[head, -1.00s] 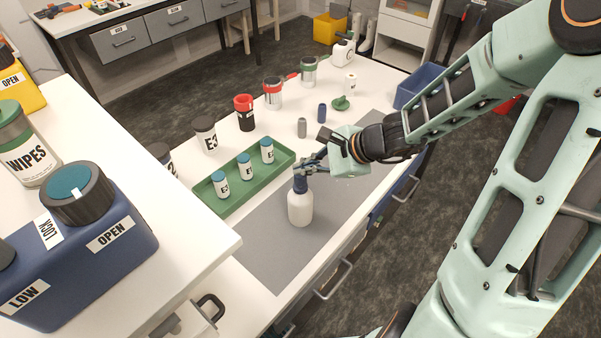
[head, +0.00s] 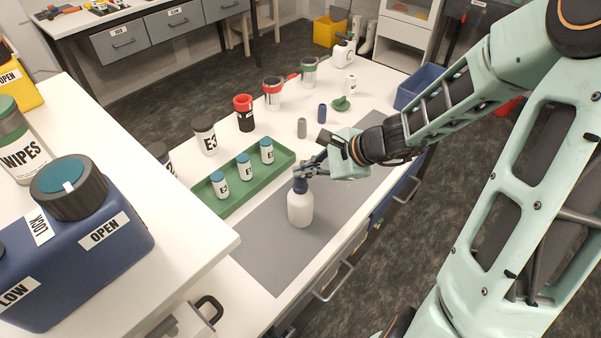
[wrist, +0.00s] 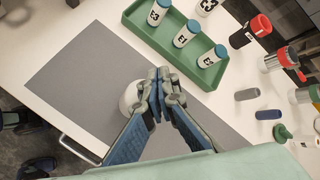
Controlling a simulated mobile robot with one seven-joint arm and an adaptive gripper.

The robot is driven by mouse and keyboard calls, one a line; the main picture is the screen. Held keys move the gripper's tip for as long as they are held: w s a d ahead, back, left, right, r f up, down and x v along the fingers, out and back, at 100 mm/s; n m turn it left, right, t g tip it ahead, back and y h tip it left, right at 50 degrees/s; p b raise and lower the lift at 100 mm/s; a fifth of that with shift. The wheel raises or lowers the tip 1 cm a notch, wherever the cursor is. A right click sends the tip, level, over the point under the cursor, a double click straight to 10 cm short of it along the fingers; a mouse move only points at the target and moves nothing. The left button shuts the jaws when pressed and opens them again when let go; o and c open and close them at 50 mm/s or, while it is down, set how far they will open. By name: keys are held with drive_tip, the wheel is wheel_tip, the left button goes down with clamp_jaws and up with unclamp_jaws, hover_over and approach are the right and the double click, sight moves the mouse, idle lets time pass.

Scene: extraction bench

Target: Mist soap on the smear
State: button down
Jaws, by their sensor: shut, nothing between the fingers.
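A white spray bottle (head: 300,208) with a dark blue head stands upright on the grey mat (head: 268,250). My gripper (head: 303,168) is at the top of the bottle, its fingers at the spray head. In the wrist view the fingertips (wrist: 160,84) are together with nothing seen between them. The white bottle body (wrist: 130,96) shows below and left of the fingers, and they hide its head. I cannot make out a smear on the mat or bench.
A green tray (head: 205,203) with several blue-capped E-labelled vials lies just left of the bottle. Jars and small cylinders stand behind it. A blue bin (head: 415,88) is at the far right. The mat's near part is clear.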

drive_tip(key=shift+f, duration=0.2)
drive_tip(key=shift+r, duration=0.1)
drive_tip(key=shift+r+p, duration=0.4)
drive_tip(key=shift+r, duration=0.35)
wheel_tip(320, 180, up, 6)
drive_tip(key=p, duration=0.5)
idle(0.7)
